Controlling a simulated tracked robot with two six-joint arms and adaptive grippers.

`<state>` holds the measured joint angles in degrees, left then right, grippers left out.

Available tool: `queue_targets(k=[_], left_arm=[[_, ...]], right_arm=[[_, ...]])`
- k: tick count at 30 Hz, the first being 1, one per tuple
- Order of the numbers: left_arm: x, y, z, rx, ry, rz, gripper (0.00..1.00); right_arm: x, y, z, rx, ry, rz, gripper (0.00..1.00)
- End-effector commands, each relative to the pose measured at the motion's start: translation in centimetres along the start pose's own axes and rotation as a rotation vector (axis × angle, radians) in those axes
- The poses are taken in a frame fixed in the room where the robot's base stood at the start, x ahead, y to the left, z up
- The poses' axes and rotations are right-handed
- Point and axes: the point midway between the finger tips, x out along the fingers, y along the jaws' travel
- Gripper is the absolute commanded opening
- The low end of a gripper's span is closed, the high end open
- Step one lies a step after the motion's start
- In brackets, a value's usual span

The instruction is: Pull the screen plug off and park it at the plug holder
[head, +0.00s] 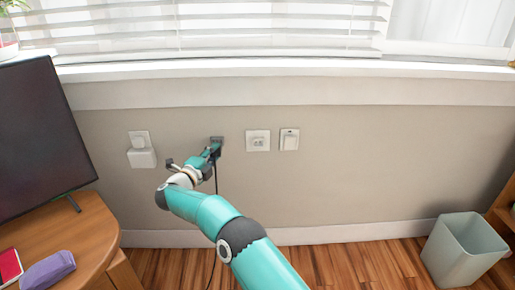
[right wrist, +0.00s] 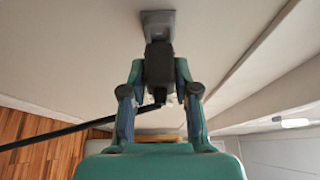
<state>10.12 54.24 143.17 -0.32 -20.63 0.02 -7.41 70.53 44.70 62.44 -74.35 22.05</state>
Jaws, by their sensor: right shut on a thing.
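My right gripper (head: 213,152) is at the wall, and it also shows in the right wrist view (right wrist: 159,90). It is shut on the black screen plug (right wrist: 158,68), with a finger on each side. The plug's far end is at a grey plate (right wrist: 158,20) on the wall, also seen in the head view (head: 217,139). I cannot tell whether the plug is seated there or only touching, nor whether this plate is the socket or the plug holder. A black cord (right wrist: 62,133) runs from the plug. My left gripper is not in view.
A white fitting with a box (head: 141,157) is left of the plate; a white socket (head: 258,141) and a switch (head: 289,139) are right. A bin (head: 463,250) is far right. The wall between is clear.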

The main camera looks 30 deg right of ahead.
Motion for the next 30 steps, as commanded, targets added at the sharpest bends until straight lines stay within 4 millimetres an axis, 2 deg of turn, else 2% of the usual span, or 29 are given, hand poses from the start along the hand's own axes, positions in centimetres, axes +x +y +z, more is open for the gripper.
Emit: queue_targets(k=[30], left_arm=[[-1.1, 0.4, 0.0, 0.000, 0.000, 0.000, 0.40]], right_arm=[[1.6, 0.0, 0.8, 0.000, 0.001, 0.001, 0.00]])
